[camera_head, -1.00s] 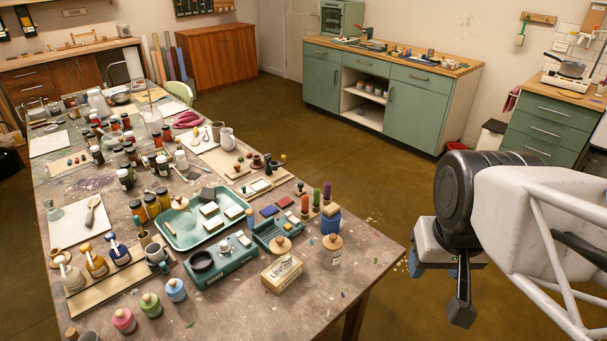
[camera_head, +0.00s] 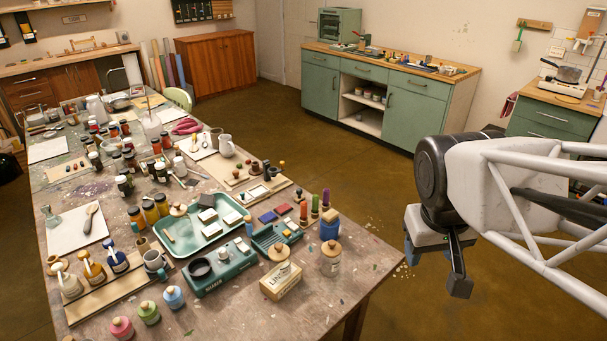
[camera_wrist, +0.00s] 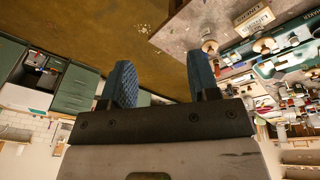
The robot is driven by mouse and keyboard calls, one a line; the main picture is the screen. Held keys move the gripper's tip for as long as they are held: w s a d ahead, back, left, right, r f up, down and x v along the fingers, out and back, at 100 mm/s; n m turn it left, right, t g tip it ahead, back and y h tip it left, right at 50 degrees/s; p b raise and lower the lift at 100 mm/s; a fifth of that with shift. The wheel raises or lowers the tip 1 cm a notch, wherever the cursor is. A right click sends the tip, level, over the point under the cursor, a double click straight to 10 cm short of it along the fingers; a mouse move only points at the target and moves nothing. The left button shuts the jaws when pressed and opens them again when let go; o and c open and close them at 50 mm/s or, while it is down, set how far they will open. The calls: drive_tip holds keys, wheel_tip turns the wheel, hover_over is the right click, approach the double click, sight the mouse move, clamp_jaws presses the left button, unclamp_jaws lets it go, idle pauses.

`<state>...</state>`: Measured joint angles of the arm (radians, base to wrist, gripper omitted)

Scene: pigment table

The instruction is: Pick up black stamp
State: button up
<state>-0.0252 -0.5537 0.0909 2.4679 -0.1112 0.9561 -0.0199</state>
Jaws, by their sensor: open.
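My gripper (camera_head: 436,265) hangs empty over the floor, to the right of the table and clear of it. Its two blue pads stand apart in the wrist view (camera_wrist: 162,82). Several small knobbed stamps stand on a wooden board in the middle of the table: a dark one (camera_head: 255,168), another dark one (camera_head: 267,172) and one with an orange-brown top (camera_head: 282,166). Which of the dark ones is the black stamp I cannot tell at this size. In the wrist view the stamps are too small to tell apart.
The table (camera_head: 330,300) is crowded. A teal tray (camera_head: 168,222) with blocks, a teal machine (camera_head: 218,268), a labelled box (camera_head: 280,281) and a wooden-lidded jar (camera_head: 330,258) stand near its front. Tall red, green and purple handles (camera_head: 315,205) rise near the right edge. The right corner is bare.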

drive_tip(key=w+a+f+n+h, duration=0.2)
drive_tip(key=w+f+n, duration=0.15)
drive_tip(key=w, duration=0.75)
drive_tip(key=w+a+f+n+h, duration=0.2)
drive_tip(key=w+a+n+h, duration=0.15)
drive_tip(key=w, duration=0.75)
drive_tip(key=w+a+f+n+h, duration=0.2)
drive_tip(key=w+n, duration=0.2)
drive_tip(key=w, duration=0.7)
drive_tip(key=w+a+f+n+t+h, duration=0.25)
drive_tip(key=w+a+f+n, duration=0.35)
drive_tip(key=w+a+f, duration=0.55)
drive_tip(key=n+t, duration=0.4)
drive_tip(key=n, duration=0.2)
approach(303, 196)
drive_tip(key=shift+w+d+r, duration=0.3)
drive_tip(key=shift+d+r, duration=0.05)
drive_tip(key=shift+r, duration=0.15)
drive_tip(key=shift+w+d+r, duration=0.25)
drive_tip(key=shift+d+r, duration=0.15)
drive_tip(key=shift+r, duration=0.15)
drive_tip(key=shift+d, duration=0.1)
drive_tip(key=shift+x, duration=1.25)
drive_tip(key=shift+w+f, duration=0.1)
drive_tip(key=shift+f, duration=0.05)
drive_tip(key=shift+x, duration=2.5)
